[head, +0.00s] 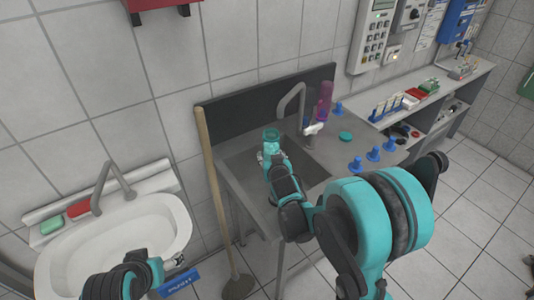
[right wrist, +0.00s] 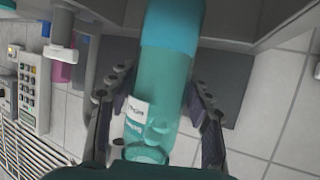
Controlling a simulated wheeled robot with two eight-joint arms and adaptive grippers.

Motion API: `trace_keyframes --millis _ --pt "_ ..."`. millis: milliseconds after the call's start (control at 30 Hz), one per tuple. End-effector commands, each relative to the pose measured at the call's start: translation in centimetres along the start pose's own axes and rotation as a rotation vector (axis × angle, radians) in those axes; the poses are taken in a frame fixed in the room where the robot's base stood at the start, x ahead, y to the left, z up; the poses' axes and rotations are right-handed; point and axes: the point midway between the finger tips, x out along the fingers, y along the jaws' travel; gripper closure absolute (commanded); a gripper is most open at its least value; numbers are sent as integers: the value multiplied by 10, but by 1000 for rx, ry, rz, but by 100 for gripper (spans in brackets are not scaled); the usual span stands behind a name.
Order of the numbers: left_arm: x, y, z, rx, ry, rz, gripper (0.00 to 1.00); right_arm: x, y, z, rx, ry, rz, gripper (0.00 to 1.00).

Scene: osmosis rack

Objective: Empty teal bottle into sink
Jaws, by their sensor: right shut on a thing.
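The teal bottle (head: 271,136) is in my right gripper (head: 270,153), over the left part of the metal sink basin (head: 312,172) in the head view. In the right wrist view the bottle (right wrist: 166,75) lies between the two fingers of the right gripper (right wrist: 160,118). It is translucent, with a darker teal band at the upper end and a white label. I cannot tell its exact tilt or whether liquid is inside. A teal round cap (head: 345,136) lies on the counter. My left gripper (head: 172,265) is low by the white washbasin; its fingers are unclear.
A grey faucet (head: 291,100) arches behind the basin. A purple bottle (head: 325,102) and several blue stoppers (head: 373,154) stand on the counter to the right. A wooden pole (head: 211,170) stands left of the sink. The white washbasin (head: 60,265) is further left.

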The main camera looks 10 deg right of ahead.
Motion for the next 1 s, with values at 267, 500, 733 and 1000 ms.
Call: trace_keyframes --millis 267,500,733,1000 --pt "8 0 6 0 0 0 26 51 18 -10 -20 -1 -45 84" --pt "10 0 7 0 0 0 26 57 24 -8 -110 1 -16 84" --pt "16 0 12 0 0 0 26 62 39 2 -363 9 87 84" --pt "32 0 23 0 0 0 26 69 62 16 -712 19 235 84"
